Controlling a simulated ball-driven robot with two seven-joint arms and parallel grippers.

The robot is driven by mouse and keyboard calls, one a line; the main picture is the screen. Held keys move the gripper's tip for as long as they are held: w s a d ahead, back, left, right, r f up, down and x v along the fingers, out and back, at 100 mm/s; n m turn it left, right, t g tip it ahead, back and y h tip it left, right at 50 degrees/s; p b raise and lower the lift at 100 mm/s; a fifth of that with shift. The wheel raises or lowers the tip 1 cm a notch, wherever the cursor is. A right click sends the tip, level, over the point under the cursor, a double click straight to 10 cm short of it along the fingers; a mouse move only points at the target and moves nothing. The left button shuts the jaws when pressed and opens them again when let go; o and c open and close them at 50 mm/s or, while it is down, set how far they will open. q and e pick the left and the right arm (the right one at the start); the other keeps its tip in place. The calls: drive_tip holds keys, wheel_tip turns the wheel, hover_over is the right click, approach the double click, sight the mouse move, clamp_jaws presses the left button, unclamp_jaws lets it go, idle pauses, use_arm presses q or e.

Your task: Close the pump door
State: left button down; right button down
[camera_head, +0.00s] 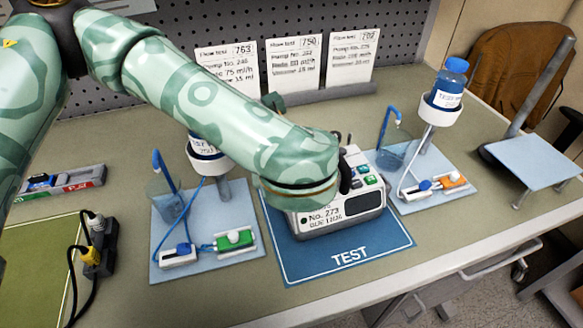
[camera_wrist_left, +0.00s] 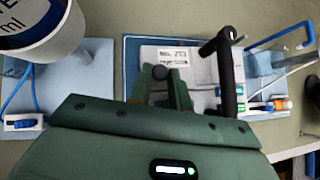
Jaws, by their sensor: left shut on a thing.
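The white-grey pump (camera_head: 337,216), labelled No. 273, stands on the blue TEST mat (camera_head: 346,257) in the head view. My left arm covers much of its left and rear part. In the left wrist view the pump's white label (camera_wrist_left: 165,55) and a dark bar-shaped handle (camera_wrist_left: 228,75) show beyond my left gripper (camera_wrist_left: 172,88). How far the pump door stands open cannot be told. My right gripper is not in view.
Light-blue plates with bottle stands lie left (camera_head: 215,205) and right (camera_head: 452,190) of the pump. The right stand holds a blue bottle (camera_head: 447,88). Three paper cards stand behind. Plugs with black cables (camera_head: 97,245) are at the left. The front table edge is clear.

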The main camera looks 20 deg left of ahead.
use_arm(q)
drive_tip(key=shift+s+f, duration=0.1)
drive_tip(key=shift+f, duration=0.1)
idle(0.3)
drive_tip(key=c, duration=1.3)
unclamp_jaws()
drive_tip(key=shift+r, duration=0.1)
drive_tip(key=p+v, duration=0.2)
drive_tip(key=v, duration=1.4)
drive_tip(key=shift+s+d, duration=0.2)
drive_tip(key=shift+d, duration=0.05)
